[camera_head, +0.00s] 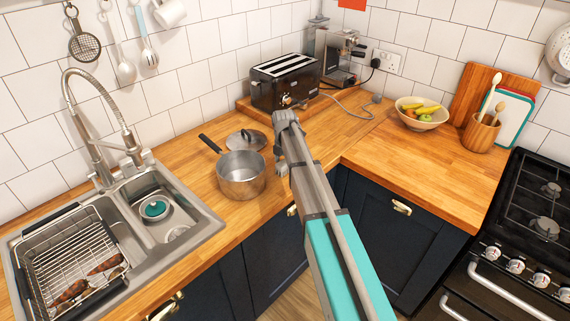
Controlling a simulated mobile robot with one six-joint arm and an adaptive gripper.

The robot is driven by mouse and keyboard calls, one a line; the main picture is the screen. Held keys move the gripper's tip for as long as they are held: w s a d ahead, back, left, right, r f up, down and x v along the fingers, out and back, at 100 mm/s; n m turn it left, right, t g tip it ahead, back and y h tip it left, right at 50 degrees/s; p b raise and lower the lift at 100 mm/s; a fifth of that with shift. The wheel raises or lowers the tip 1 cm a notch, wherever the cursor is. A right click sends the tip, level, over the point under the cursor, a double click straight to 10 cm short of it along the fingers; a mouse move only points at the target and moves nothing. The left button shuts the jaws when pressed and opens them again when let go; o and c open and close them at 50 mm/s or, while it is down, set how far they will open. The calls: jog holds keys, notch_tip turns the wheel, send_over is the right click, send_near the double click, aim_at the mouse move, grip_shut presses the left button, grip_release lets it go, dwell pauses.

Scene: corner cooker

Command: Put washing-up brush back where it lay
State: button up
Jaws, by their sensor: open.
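I cannot make out a washing-up brush for certain. A round teal item with a pale rim (155,208) lies in the small sink basin; I cannot tell what it is. My gripper (279,160) is at the end of my arm, over the worktop just right of the saucepan (241,180). It is small and partly hidden by my own wrist. It is open, and I see nothing held in it.
The saucepan and a lid (246,140) stand on the wooden worktop (370,148). A toaster (286,82) is behind my gripper. A dish rack (62,235) holds several brown items in the sink. A fruit bowl (421,121) and utensil pot (480,134) stand right.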

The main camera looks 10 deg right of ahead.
aim_at(285, 164)
jog(key=shift+r, duration=0.15)
notch_tip(285, 164, up, 12)
jog(key=p, duration=1.2)
jog(key=shift+s, duration=0.15)
dwell(0.7)
jog(key=s+m, duration=2.5)
jog(key=s, duration=0.3)
jog(key=shift+s+d, duration=0.25)
jog(key=shift+d, duration=0.2)
